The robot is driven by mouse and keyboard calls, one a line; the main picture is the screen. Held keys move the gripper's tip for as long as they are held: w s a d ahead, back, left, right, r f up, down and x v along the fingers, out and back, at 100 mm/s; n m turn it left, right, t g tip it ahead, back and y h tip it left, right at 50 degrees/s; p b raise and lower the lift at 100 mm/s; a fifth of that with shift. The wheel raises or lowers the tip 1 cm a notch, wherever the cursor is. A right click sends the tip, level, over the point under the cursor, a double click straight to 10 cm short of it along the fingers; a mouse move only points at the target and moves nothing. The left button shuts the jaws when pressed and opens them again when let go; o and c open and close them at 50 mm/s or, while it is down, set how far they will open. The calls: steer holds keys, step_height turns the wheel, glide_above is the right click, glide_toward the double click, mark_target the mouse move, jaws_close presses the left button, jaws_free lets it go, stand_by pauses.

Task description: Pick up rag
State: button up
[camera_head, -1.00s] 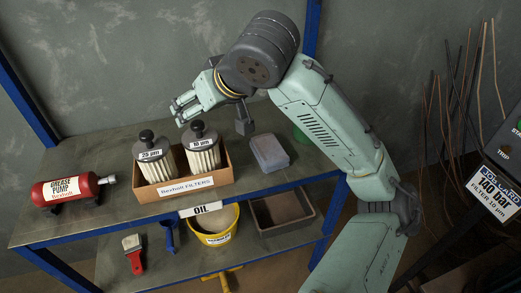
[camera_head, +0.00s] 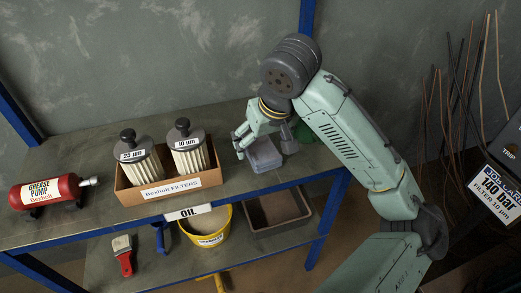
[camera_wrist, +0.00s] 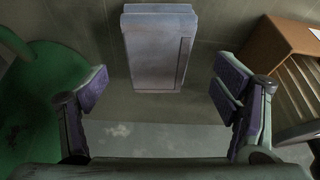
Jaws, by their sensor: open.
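A grey-blue, flat, block-like thing (camera_head: 264,155), which looks like the folded rag, lies on the top shelf (camera_head: 78,158) to the right of the filter box. It also shows in the wrist view at the top middle (camera_wrist: 158,50). My gripper (camera_head: 240,146) is at the rag's left and back side, partly in front of it. In the wrist view my gripper (camera_wrist: 159,88) is open, with its fingers to the left and right of the rag and apart from it. Nothing is between the fingers.
A cardboard box (camera_head: 172,190) with two filters stands left of the rag. A green round thing (camera_wrist: 35,100) is close by my gripper. A red grease pump (camera_head: 48,192) lies at far left. A yellow bucket (camera_head: 207,228) and dark tray (camera_head: 277,211) sit on the lower shelf.

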mark_target(262, 147)
steer(key=x, duration=0.3)
steer(key=shift+w+d+f, duration=0.1)
steer(key=shift+f, duration=0.25)
steer(key=shift+c, duration=0.6)
steer(key=c, duration=1.1)
